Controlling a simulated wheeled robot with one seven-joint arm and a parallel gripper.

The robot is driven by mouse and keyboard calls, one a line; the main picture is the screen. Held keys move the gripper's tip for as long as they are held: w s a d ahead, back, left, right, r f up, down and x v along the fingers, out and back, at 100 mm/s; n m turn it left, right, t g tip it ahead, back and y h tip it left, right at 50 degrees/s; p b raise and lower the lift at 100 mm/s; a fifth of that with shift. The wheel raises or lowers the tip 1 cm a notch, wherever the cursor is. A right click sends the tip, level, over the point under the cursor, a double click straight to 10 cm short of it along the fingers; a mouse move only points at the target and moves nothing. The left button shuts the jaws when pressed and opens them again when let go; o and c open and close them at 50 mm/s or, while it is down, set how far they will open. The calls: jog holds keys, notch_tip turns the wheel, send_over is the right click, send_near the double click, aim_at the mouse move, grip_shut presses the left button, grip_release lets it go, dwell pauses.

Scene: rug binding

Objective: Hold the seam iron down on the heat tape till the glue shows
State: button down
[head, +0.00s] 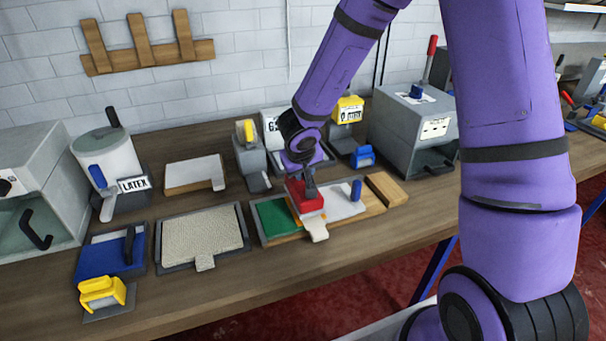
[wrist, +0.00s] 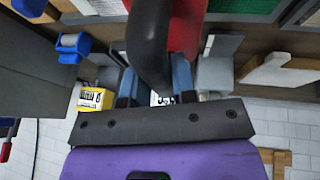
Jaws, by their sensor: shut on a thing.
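The red seam iron (head: 306,197) sits on the seam board, between a green piece (head: 277,217) and a white piece (head: 343,203). A cream tape end (head: 318,231), apparently the heat tape, sticks out in front of it; the rest is hidden beneath the iron. A thin orange-yellow edge shows beside the iron. My gripper (head: 308,181) is shut on the iron's dark handle. In the wrist view, the blue fingers of my gripper (wrist: 153,82) are either side of the black handle (wrist: 150,40), with the red body (wrist: 186,28) beyond. Any glue under the iron is hidden.
A blue-handled thing (head: 356,190) and a wooden block (head: 386,190) stand right of the iron. A framed beige mat (head: 203,236) lies left. A grey box machine (head: 412,125), a yellow-topped dispenser (head: 347,110) and a latex pot (head: 106,160) stand behind.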

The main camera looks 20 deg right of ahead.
jog(key=shift+r, duration=2.75)
